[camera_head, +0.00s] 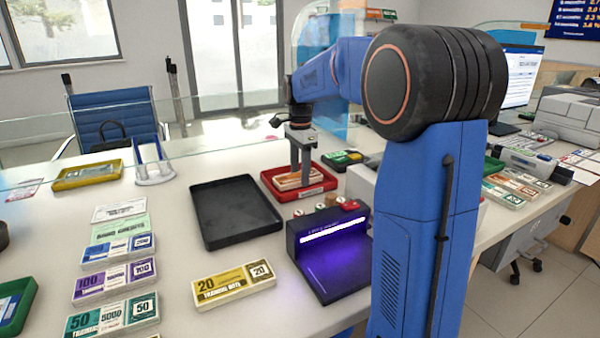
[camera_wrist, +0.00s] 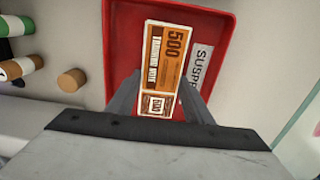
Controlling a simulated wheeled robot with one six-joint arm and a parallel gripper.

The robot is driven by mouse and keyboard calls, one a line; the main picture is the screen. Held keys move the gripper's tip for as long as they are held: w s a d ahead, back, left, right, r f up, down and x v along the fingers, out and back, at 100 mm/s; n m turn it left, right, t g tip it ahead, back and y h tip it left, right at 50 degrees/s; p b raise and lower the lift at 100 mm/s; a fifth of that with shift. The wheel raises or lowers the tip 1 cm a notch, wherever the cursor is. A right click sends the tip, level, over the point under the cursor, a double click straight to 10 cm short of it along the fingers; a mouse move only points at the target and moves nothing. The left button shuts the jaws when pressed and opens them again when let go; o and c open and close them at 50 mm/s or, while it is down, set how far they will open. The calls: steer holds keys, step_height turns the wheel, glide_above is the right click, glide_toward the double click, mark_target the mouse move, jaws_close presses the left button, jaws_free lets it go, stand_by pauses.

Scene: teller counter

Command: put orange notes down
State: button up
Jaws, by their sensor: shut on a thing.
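The orange notes (camera_head: 293,180) are a banded stack inside a red tray (camera_head: 322,189) at the back middle of the counter. In the wrist view the orange notes (camera_wrist: 165,62) show "500" and lie over the floor of the red tray (camera_wrist: 222,25), which has a white label starting "SUSP". My gripper (camera_head: 300,176) points down over the tray, shut on the orange notes, with a finger at each side of the stack (camera_wrist: 163,98). I cannot tell whether the stack touches the tray floor. The lower end of the stack is partly hidden by my gripper.
An empty black tray (camera_head: 238,213) stands left of the red tray. A purple-lit note checker (camera_head: 330,250) and several stamps (camera_head: 348,204) stand in front of it. A yellow 20 note stack (camera_head: 233,284) and other stacks (camera_head: 115,280) lie nearer. A glass screen runs behind.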

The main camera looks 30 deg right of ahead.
steer(key=o, duration=1.2)
steer(key=shift+f, duration=0.1)
step_height(320, 180, up, 12)
steer(key=shift+r, duration=0.15)
